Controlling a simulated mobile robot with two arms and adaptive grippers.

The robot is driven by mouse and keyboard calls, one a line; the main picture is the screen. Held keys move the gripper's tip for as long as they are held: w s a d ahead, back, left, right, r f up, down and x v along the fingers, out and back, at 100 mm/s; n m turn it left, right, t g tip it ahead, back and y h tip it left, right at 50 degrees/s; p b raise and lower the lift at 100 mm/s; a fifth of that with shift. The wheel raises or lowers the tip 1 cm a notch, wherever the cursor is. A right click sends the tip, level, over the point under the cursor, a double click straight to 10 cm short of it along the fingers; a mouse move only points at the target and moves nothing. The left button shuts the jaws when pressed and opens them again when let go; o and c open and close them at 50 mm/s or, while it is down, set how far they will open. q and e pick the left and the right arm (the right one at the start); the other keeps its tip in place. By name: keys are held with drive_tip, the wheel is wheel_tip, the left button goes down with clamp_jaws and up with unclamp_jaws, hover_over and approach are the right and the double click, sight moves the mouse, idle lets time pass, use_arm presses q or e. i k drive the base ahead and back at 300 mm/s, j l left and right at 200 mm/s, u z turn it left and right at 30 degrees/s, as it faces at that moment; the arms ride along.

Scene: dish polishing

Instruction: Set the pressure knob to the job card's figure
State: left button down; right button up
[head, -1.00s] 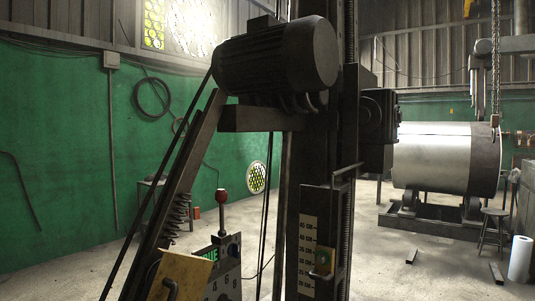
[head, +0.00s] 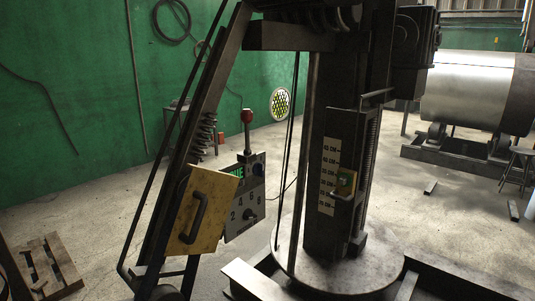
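A grey control panel (head: 232,226) stands beside the machine's slanted beam, left of centre in the head view. Its lower face carries a row of figures, among them 2, 4, 6 and 8, with a small dark knob (head: 249,213) near them. I cannot tell which figure the knob points to. A blue-ringed button or dial (head: 257,168) and a small green display (head: 239,172) sit higher on the panel. No job card can be made out for certain. Neither of my grippers is in view.
A yellow plate with a black handle (head: 208,205) partly covers the panel's left side. A red-knobbed lever (head: 246,117) rises above it. A column with a centimetre scale (head: 329,178) stands right, on a round base (head: 342,276). A wooden pallet (head: 48,266) lies at left.

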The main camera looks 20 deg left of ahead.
sight(249, 214)
drive_tip(key=u, duration=0.7)
drive_tip(key=i+l+u, duration=0.1)
drive_tip(key=u, duration=0.55)
drive_tip(key=l+u, duration=0.1)
drive_tip(key=u, duration=0.6)
drive_tip(key=i+l+u, duration=0.1)
drive_tip(key=u, duration=0.55)
drive_tip(key=l+u, duration=0.1)
drive_tip(key=u, duration=1.25)
drive_tip(key=k+l+u, duration=0.1)
drive_tip(key=u, duration=1.3)
drive_tip(key=k+l+z, duration=0.1)
drive_tip(key=k, duration=0.3)
drive_tip(key=k+l, duration=0.1)
drive_tip(key=k, duration=0.3)
drive_tip(key=k+z, duration=0.1)
drive_tip(key=z, duration=0.75)
drive_tip(key=k+l+z, duration=0.1)
drive_tip(key=z, duration=0.35)
